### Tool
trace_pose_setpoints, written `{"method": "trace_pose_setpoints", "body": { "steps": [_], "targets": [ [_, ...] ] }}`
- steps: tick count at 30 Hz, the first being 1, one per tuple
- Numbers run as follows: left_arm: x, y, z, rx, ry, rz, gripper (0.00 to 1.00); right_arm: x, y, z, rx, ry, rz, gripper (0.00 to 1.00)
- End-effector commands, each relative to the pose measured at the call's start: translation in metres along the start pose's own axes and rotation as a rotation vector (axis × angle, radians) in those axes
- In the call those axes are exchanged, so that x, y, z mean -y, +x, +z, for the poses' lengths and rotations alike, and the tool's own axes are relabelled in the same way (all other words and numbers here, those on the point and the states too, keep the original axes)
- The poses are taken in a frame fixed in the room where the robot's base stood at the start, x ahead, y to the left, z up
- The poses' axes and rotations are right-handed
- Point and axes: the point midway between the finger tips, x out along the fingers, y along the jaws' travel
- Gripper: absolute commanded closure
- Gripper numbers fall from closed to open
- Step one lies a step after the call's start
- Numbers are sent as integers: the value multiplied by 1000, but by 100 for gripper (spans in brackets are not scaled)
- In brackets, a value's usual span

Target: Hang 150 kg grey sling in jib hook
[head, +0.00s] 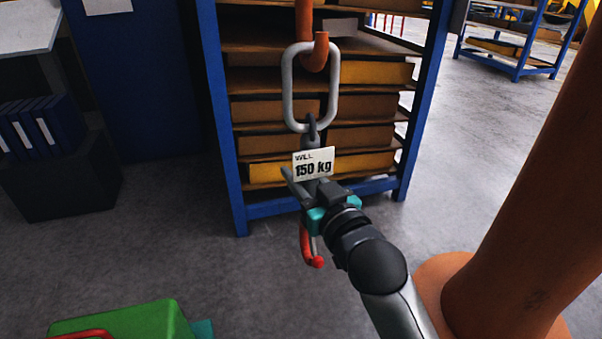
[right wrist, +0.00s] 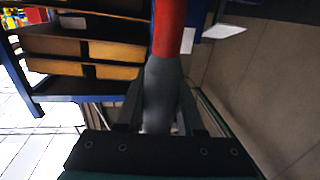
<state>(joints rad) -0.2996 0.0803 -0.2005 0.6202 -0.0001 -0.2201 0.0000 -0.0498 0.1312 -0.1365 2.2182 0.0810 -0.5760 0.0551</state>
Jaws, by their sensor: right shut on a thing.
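The grey sling has a long pale-grey link (head: 288,90) at its top, a dark shackle below it, and a white tag (head: 313,164) reading 150 kg. The orange jib hook (head: 314,58) overlaps the link's top, its bowl showing inside the link's opening. I cannot tell whether the link bears on the hook. My right gripper (head: 312,192) is shut on the sling's grey body just below the tag. The right wrist view shows that grey body (right wrist: 160,88) between the fingers, with a red part beyond. A red hook (head: 310,250) hangs below the gripper. My left gripper is not in view.
A blue rack (head: 227,150) with brown and yellow stock stands behind the sling. A thick orange post (head: 535,170) rises at the right. A green block (head: 125,320) with a red bar is at bottom left. Dark cabinets stand at left; grey floor is clear between.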

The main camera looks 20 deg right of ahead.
Motion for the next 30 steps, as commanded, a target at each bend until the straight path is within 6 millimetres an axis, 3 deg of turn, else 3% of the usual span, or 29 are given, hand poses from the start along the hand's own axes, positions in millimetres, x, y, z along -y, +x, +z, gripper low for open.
{"method": "trace_pose_setpoints", "body": {
  "steps": [2,3,12,23,30],
  "targets": [
    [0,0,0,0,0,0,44,0,0,-5,-13,-1,0,100],
    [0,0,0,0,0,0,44,0,0,-5,-13,-1,0,62],
    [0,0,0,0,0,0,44,0,0,-2,-5,0,0,28],
    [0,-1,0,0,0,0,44,0,-4,2,7,0,0,28],
    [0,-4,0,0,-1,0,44,0,-33,1,5,0,0,28]
  ]
}}
